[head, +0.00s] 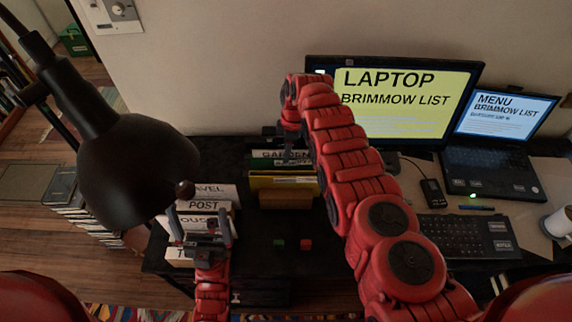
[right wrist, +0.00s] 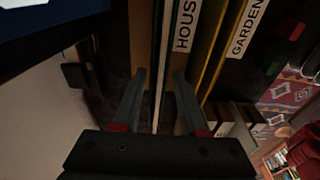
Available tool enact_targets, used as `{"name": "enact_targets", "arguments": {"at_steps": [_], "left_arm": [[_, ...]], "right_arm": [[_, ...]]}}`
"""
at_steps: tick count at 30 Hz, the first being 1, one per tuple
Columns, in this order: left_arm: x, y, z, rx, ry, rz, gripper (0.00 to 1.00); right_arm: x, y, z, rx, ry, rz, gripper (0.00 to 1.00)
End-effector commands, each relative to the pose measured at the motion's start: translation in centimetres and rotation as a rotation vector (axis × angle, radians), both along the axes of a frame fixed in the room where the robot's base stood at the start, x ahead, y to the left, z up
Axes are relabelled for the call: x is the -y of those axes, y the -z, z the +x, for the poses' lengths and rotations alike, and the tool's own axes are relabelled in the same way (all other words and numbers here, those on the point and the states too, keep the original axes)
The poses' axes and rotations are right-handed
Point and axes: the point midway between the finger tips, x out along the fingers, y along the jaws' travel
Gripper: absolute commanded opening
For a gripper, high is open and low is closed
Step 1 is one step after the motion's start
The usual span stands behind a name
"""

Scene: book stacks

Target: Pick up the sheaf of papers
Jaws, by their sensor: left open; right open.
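In the right wrist view a thin pale upright edge (right wrist: 160,62) runs between the fingers of my right gripper (right wrist: 158,84). It may be the sheaf of papers; I cannot tell for sure. Folders labelled HOUSE (right wrist: 186,25) and GARDEN (right wrist: 246,28) stand beside it. The right gripper is open, its fingertips on either side of the pale edge. In the head view the right gripper (head: 291,148) hangs over the back of the folder row (head: 283,181), and my arm hides part of it. My left gripper (head: 201,226) is open and empty in front of the labelled stack (head: 205,205).
A black lamp (head: 135,165) stands at left. A monitor (head: 410,105), a laptop (head: 490,170) and a keyboard (head: 465,235) fill the right side.

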Motion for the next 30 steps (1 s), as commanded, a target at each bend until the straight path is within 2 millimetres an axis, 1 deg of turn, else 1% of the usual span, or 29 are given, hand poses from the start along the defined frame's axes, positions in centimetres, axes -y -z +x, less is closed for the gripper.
{"name": "enact_targets", "arguments": {"at_steps": [2,3,5,9,10,30], "left_arm": [[0.0,-0.01,0.0,0.0,0.0,0.0,1.0],[0.0,-0.01,0.0,0.0,0.0,0.0,1.0],[0.0,-0.01,0.0,0.0,0.0,0.0,1.0],[0.0,-0.01,0.0,0.0,0.0,0.0,1.0],[0.0,-0.01,0.0,0.0,0.0,0.0,1.0],[0.0,-0.01,0.0,0.0,0.0,0.0,1.0]], "right_arm": [[0.0,-0.01,0.0,0.0,0.0,0.0,0.42],[0.0,-0.01,0.0,0.0,0.0,0.0,0.41],[0.0,-0.01,0.0,0.0,0.0,0.0,0.3],[0.0,-0.01,0.0,0.0,0.0,0.0,0.05],[0.0,-0.01,-0.01,0.0,0.0,0.0,0.0],[-0.01,0.0,-0.02,0.0,0.0,0.0,0.0]]}}
